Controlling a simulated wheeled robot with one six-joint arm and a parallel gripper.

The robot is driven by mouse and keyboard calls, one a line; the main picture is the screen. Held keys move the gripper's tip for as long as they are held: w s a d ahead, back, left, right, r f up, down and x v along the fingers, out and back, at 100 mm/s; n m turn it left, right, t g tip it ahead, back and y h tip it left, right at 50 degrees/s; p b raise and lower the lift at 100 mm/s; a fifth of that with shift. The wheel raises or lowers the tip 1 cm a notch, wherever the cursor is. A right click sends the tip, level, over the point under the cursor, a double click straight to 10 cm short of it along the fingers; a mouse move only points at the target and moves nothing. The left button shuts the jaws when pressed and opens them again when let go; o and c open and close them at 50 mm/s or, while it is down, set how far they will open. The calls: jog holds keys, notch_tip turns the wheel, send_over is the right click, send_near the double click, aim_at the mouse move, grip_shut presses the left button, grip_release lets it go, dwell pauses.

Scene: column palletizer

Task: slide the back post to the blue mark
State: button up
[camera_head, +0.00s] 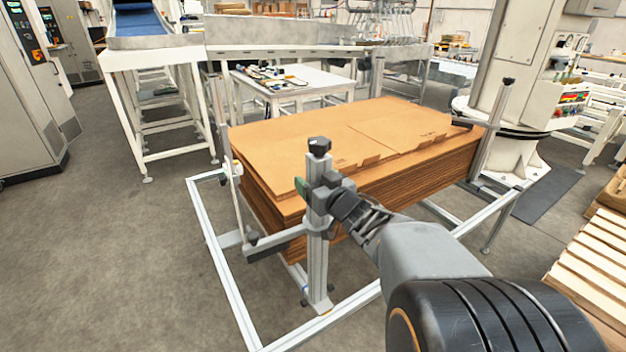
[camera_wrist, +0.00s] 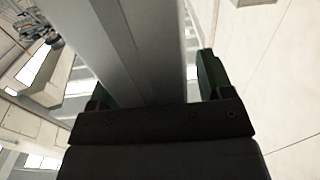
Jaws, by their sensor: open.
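A grey upright aluminium post (camera_head: 317,262) with a black knob on top stands at the near corner of a cardboard stack. My gripper (camera_head: 318,187) is at the upper part of this post, its jaws open on either side of it. In the wrist view the post (camera_wrist: 140,45) runs between the jaws, with a dark green pad at the right and a gap beside it. Another post (camera_head: 224,130) stands at the stack's left side and a third (camera_head: 494,125) at its right. Which is the back post is not clear. I cannot make out a blue mark for certain.
The cardboard stack (camera_head: 340,135) lies inside a low aluminium floor frame (camera_head: 222,275). A white conveyor (camera_head: 150,60) and a work table (camera_head: 300,85) stand behind it. A white column (camera_head: 510,60) and wooden pallets (camera_head: 590,265) are at the right. The floor at left is clear.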

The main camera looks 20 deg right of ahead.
jog(key=shift+d, duration=0.1)
jog(key=shift+c, duration=0.7)
jog(key=c, duration=1.1)
jog(key=w, duration=0.4)
jog(key=w+a+b, duration=0.1)
jog(key=w, duration=0.7)
jog(key=shift+a+r, duration=0.15)
jog(key=shift+r, duration=0.05)
jog(key=shift+c, duration=0.2)
jog(key=o, duration=1.3)
jog(key=shift+w+a+f, duration=0.1)
jog(key=shift+w+f, duration=0.05)
jog(key=shift+w, duration=0.05)
